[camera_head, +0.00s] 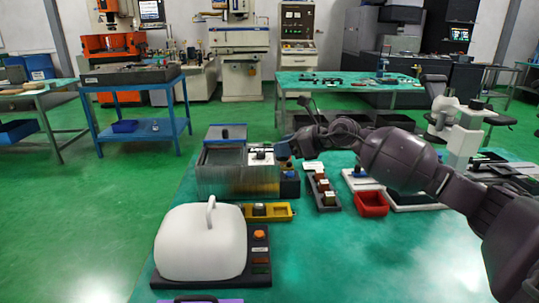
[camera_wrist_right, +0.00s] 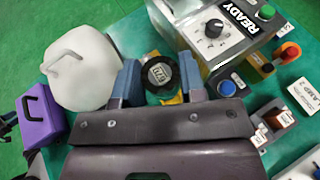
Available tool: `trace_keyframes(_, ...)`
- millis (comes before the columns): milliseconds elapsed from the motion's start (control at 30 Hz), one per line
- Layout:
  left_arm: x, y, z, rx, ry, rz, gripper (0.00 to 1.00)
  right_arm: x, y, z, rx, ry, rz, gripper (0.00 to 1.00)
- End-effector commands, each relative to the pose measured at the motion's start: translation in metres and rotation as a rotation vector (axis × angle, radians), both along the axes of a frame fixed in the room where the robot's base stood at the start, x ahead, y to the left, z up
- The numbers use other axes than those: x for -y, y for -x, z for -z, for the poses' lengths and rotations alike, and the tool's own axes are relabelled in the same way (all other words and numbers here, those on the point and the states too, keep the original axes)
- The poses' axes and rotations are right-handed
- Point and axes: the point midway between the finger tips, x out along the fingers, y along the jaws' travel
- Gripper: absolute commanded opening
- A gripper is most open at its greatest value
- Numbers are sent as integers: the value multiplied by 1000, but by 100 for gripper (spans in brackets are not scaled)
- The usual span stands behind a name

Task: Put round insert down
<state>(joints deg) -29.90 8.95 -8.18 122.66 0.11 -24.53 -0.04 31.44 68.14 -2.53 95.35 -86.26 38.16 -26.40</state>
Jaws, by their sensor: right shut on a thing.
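My right gripper (camera_head: 285,152) reaches in from the right in the head view, beside the front of the grey machine. In the right wrist view, its two blue fingers (camera_wrist_right: 160,82) are closed around a round black insert (camera_wrist_right: 160,72) with a light face marked with digits. The insert is hard to make out in the head view. A yellow tray (camera_head: 280,212) lies on the green table with a small dark round piece (camera_head: 259,209) on it. Yellow also shows behind the held insert in the wrist view. My left gripper is not in view.
The grey machine (camera_head: 222,180) stands at the back of the green table (camera_head: 350,255). A white domed cover (camera_head: 200,245) with a handle stands at front left. A dark block rack (camera_head: 323,192) and a red bin (camera_head: 371,204) lie right. The table's front right is clear.

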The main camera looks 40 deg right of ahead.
Motion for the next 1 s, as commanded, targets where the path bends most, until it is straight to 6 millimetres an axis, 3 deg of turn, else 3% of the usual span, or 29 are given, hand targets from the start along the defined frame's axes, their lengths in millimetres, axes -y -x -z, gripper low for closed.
trace_keyframes(167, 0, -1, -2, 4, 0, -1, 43, 0, 0, -7, 2, 0, 0, 4)
trace_keyframes(433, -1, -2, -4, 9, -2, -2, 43, -8, 7, 0, 2, -5, -46, 4)
trace_keyframes(667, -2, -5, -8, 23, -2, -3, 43, -69, 41, 13, 7, -8, -211, 4)
trace_keyframes(1000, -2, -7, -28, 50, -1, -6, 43, -167, 133, 32, 14, -7, -399, 4)
